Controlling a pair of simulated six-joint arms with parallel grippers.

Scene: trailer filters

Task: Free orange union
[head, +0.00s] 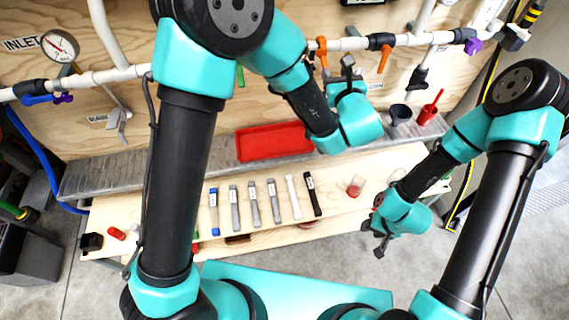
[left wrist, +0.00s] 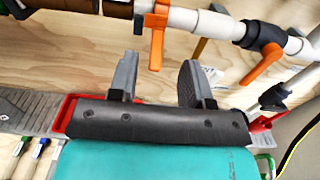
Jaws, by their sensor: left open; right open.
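A white pipe (head: 350,44) runs across the plywood wall and carries two orange handles, a left one (head: 321,52) and a right one (head: 384,59) below a black fitting (head: 380,41). In the left wrist view the left orange handle (left wrist: 157,33) and the right orange handle (left wrist: 262,64) hang from the pipe. I cannot tell which part is the orange union. My left gripper (head: 347,72) is open and empty, below the pipe; its fingers (left wrist: 158,80) are apart from both handles. My right gripper (head: 379,243) is open and empty, low near the bench's right end.
A red tray (head: 275,142) sits on the grey shelf (head: 100,178). A dark cup (head: 400,113) and a red cup (head: 427,114) stand to its right. Several tools, including a black one (head: 313,194), lie on the wooden bench. A gauge (head: 60,46) is at upper left.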

